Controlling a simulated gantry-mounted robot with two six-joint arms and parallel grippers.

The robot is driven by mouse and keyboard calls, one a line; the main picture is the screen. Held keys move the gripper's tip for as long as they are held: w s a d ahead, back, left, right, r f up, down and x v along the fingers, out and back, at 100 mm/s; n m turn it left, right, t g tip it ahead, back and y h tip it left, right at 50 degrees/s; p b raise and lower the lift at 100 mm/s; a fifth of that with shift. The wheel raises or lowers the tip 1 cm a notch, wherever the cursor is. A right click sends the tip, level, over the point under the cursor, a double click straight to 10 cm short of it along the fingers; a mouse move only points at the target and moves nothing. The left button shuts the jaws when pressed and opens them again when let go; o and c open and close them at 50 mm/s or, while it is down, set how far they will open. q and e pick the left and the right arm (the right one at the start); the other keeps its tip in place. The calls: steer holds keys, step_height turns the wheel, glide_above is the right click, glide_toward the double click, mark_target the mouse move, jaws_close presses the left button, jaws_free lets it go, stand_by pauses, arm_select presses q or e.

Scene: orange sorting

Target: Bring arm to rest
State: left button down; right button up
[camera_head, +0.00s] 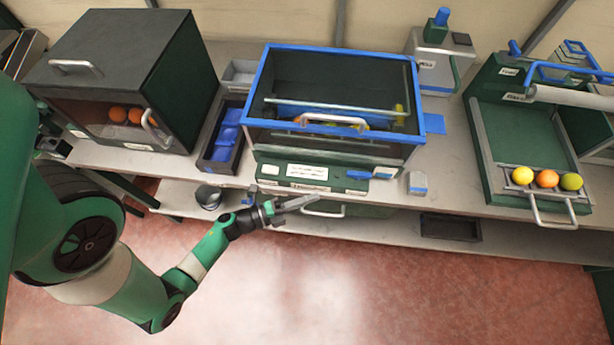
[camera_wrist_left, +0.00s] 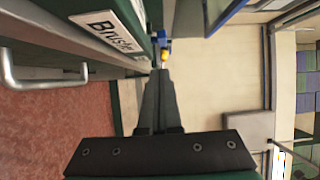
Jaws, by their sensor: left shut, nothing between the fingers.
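My left arm comes in from the left in the head view. Its gripper (camera_head: 296,203) is shut and empty, in front of the bench's front edge and below the blue-rimmed bin (camera_head: 258,85). The shut fingers also show in the left wrist view (camera_wrist_left: 160,105), pointing past a green panel with a label reading "Brush" (camera_wrist_left: 108,30). My right gripper is not in either view.
A dark box with oranges (camera_head: 118,114) stands at the left of the bench. A green tray (camera_head: 515,140) at the right holds yellow, orange and green fruit. Handles (camera_head: 325,209) stick out near my gripper. The red floor (camera_head: 330,290) in front is clear.

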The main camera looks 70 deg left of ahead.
arm_select(q)
steer(key=shift+s, duration=0.3)
